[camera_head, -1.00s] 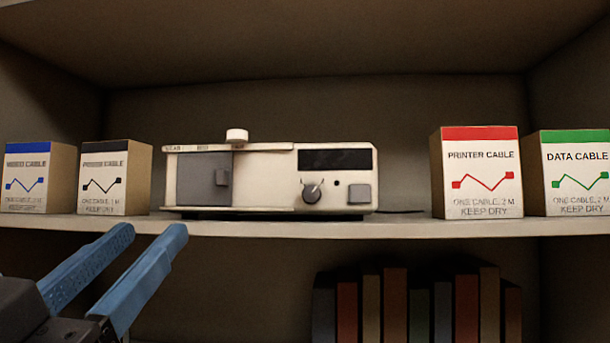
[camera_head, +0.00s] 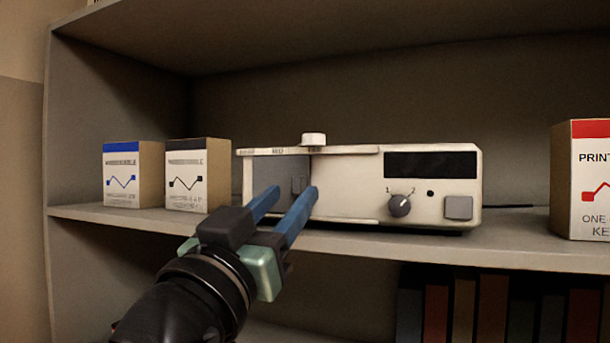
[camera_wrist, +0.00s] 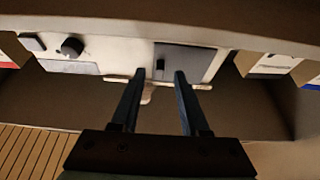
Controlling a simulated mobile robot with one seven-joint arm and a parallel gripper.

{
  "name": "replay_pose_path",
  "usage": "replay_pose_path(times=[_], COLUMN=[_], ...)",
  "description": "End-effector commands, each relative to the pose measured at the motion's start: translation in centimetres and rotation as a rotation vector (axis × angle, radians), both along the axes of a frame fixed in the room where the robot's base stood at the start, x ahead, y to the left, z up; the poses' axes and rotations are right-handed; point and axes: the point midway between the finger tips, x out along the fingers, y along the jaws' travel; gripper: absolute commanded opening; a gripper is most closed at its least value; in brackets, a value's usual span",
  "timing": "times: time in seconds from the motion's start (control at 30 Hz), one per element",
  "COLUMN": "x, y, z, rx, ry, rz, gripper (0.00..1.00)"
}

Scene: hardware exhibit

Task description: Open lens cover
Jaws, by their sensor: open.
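A cream device (camera_head: 350,165) stands on the shelf. The cover lies across the front left in both views; in the wrist view (camera_wrist: 195,62) the device appears upside down. My gripper (camera_head: 294,191) is open and empty, its two blue fingers pointing at the cover. In the wrist view the tab (camera_wrist: 160,63) appears between the fingertips (camera_wrist: 160,72). I cannot tell whether they touch it. The fingers hide the cover's lower part.
A white knob (camera_head: 313,139) sits on top of the device. A dial (camera_head: 400,205) and a square button (camera_head: 458,208) are on its right front. Cable boxes stand left (camera_head: 185,175) and right (camera_head: 590,180). The shelf edge (camera_head: 350,243) runs below; books (camera_head: 492,310) stand underneath.

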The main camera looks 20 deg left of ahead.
Motion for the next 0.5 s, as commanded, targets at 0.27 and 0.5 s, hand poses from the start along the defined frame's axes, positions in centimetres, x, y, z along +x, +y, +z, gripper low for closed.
replay_pose_path(times=[0.27,0.5], x=[1.34,1.31], y=[-0.09,-0.08], z=[0.53,0.49], rx=[0.0,0.0], ry=[0.0,0.0], rz=[0.0,0.0], gripper=[0.45,0.36])
